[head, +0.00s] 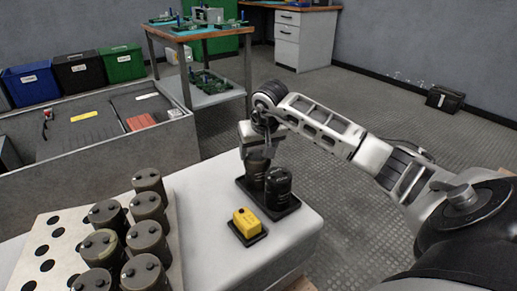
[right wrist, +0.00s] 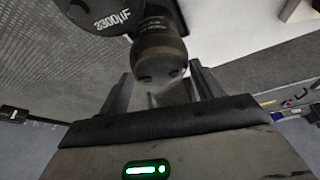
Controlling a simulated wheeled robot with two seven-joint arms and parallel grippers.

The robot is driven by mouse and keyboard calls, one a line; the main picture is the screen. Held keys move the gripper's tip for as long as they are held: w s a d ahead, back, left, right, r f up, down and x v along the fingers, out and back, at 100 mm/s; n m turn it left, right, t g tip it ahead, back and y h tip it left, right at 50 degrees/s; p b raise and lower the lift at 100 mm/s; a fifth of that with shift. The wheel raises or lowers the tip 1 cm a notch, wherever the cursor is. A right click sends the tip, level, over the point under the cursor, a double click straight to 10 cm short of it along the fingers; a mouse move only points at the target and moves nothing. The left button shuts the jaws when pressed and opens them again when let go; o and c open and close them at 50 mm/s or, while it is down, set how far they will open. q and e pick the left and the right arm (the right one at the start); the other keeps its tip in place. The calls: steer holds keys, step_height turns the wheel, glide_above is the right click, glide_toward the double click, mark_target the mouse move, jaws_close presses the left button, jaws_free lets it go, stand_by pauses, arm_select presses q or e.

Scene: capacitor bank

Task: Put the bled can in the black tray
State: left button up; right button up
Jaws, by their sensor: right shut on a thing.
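My right gripper (head: 260,144) is shut on a dark brown-grey can (head: 257,168), held upright at the back left of the black tray (head: 288,211). The held can's lower end is partly hidden, so I cannot tell whether it touches the tray floor. In the right wrist view its brown end (right wrist: 160,50) shows between the fingers (right wrist: 162,92). A black can (head: 278,188) stands in the tray just in front of it. The black can's 3300µF label shows in the right wrist view (right wrist: 105,22). My left gripper is not in view.
A yellow device (head: 245,221) sits on a small black base left of the tray. A pale board with holes (head: 62,218) bears several grey-brown cans (head: 148,240). A wooden workbench (head: 190,33) stands behind.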

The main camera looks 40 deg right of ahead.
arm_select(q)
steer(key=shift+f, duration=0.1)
arm_select(e)
steer(key=shift+f, duration=0.45)
stand_by(1.2)
steer(key=o, duration=1.7)
steer(key=shift+o, duration=0.8)
steer(key=shift+f, duration=0.1)
steer(key=shift+s+r, duration=0.1)
steer(key=shift+r, duration=0.15)
arm_select(q)
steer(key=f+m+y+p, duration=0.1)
steer(key=p, duration=0.1)
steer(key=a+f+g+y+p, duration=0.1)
steer(key=p, duration=0.2)
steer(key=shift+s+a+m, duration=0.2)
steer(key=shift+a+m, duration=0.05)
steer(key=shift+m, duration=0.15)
arm_select(e)
steer(key=v, duration=1.5)
steer(key=shift+s+r, duration=0.2)
steer(key=shift+r, duration=0.1)
steer(key=shift+r, duration=0.1)
